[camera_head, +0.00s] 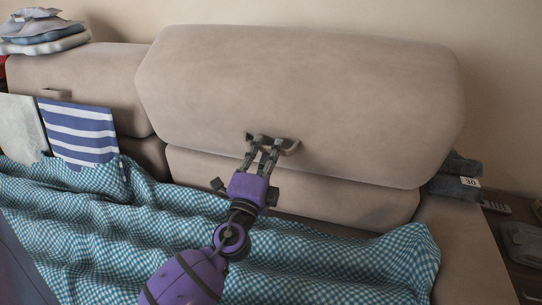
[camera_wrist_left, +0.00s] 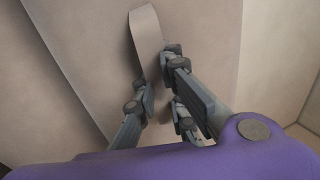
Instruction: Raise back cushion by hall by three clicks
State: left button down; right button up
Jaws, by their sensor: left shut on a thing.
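A large beige back cushion (camera_head: 300,85) stands at the right of the sofa, its top higher than the left back cushion (camera_head: 85,75). A beige pull tab (camera_head: 290,148) sits at its lower front edge. My left gripper (camera_head: 265,142) is at this tab, its fingers shut on it. In the left wrist view the tab (camera_wrist_left: 146,38) is a loop of strap running down between the fingers of the left gripper (camera_wrist_left: 160,95). The fingers partly hide it. My right gripper is not in view.
A teal checked blanket (camera_head: 330,265) lies rumpled over the seat. A striped cloth (camera_head: 80,135) and a pale cloth (camera_head: 20,130) hang at the left. Folded laundry (camera_head: 42,35) is stacked on the left cushion. Dark folded cloths with a "30" tag (camera_head: 469,182) and a remote (camera_head: 496,207) are at the right.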

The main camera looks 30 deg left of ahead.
pick_arm(q)
jog(key=shift+s+d+f+b, duration=0.2)
jog(key=shift+s+f+b, duration=0.1)
jog(key=shift+s+f, duration=0.35)
jog(key=c, duration=1.8)
grip_release()
jog(key=shift+w+r, duration=0.1)
jog(key=shift+r, duration=0.15)
jog(key=v, duration=1.2)
jog(key=shift+a, duration=0.1)
jog(key=shift+w, duration=0.1)
